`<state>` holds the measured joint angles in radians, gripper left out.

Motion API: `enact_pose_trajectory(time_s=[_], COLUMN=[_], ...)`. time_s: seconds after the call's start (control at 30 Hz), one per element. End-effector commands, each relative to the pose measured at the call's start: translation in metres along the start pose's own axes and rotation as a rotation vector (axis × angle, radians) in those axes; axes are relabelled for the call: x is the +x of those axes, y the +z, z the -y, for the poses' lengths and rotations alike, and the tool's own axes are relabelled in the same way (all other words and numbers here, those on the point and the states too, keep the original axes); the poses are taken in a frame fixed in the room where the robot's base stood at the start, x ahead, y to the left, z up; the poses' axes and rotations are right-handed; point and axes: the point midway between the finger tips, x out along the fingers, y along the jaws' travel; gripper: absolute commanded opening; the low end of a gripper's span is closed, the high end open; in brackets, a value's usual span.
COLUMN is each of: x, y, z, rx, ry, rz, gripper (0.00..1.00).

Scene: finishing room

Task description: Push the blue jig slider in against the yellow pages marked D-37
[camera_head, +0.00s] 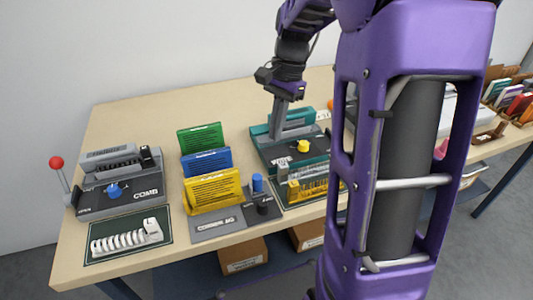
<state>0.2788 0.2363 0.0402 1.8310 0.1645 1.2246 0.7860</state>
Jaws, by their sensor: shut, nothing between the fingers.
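The yellow pages (213,191) stand upright and tilted back in the grey corner jig (215,229) near the table's front edge. The marking on them is too small to read. My gripper (279,133) points down, shut and empty, behind and to the right of the slider, over or in front of the teal machine. Its fingertips are hard to separate from the machine's grey parts.
Blue pages (206,162) and green pages (200,138) stand behind the yellow ones. The teal machine (307,158) with a yellow knob stands right of the jig. A grey comb machine (120,190) and a white comb (127,240) are at left.

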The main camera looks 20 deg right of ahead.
Motion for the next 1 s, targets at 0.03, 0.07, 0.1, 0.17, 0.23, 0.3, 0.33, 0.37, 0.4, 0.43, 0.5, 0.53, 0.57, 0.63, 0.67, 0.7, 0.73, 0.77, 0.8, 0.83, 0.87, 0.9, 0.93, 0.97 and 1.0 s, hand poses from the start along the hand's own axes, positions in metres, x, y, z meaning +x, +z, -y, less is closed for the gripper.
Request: enact_pose_trajectory(time_s=[0.03, 0.07, 0.1, 0.17, 0.23, 0.3, 0.33, 0.37, 0.4, 0.43, 0.5, 0.53, 0.57, 0.63, 0.67, 0.7, 0.73, 0.77, 0.8, 0.83, 0.87, 0.9, 0.93, 0.97, 1.0], x=[0.003, 0.005, 0.008, 0.014, 0.024, 0.037, 0.043, 0.049, 0.056, 0.062, 0.074, 0.079, 0.083, 0.091, 0.094, 0.097, 0.099, 0.101, 0.102, 0.103, 0.103, 0.103, 0.103, 0.103, 0.103], y=[0.003, 0.004, 0.005, 0.006, 0.006, 0.006, 0.006, 0.006, 0.007, 0.007, 0.007, 0.007, 0.007, 0.007, 0.007, 0.007, 0.007, 0.007, 0.007, 0.007, 0.007, 0.007, 0.007, 0.007, 0.007], z=[0.000, 0.000, 0.000, 0.000, 0.000, 0.000, 0.000, 0.000, 0.000, 0.000, 0.000, 0.000, 0.000, 0.000, 0.000, 0.001, 0.001, 0.001, 0.001, 0.001, 0.001, 0.001, 0.001, 0.001, 0.001], rx=[0.008, 0.009, 0.010, 0.010, 0.009, 0.009, 0.009, 0.008, 0.008, 0.008, 0.008, 0.008, 0.008, 0.008, 0.008, 0.008, 0.008, 0.008, 0.008, 0.007, 0.007, 0.007, 0.008, 0.008, 0.008], ry=[-0.001, -0.001, -0.001, -0.001, 0.000, 0.001, 0.000, 0.001, 0.000, 0.000, 0.001, 0.000, -0.001, 0.000, -0.001, -0.002, -0.002, -0.002, -0.002, -0.002, -0.002, -0.003, -0.003, -0.003, -0.003], rz=[0.019, 0.026, 0.031, 0.032, 0.032, 0.032, 0.031, 0.031, 0.030, 0.030, 0.030, 0.030, 0.029, 0.029, 0.028, 0.027, 0.027, 0.027, 0.027, 0.027, 0.026, 0.026, 0.026, 0.026, 0.026], gripper=[0.00, 0.00, 0.00, 0.00, 0.00, 0.00, 0.00, 0.00, 0.00, 0.00, 0.00, 0.00, 0.00, 0.00, 0.00, 0.00, 0.00, 0.00, 0.00, 0.00, 0.00, 0.00, 0.00, 0.00, 0.00])
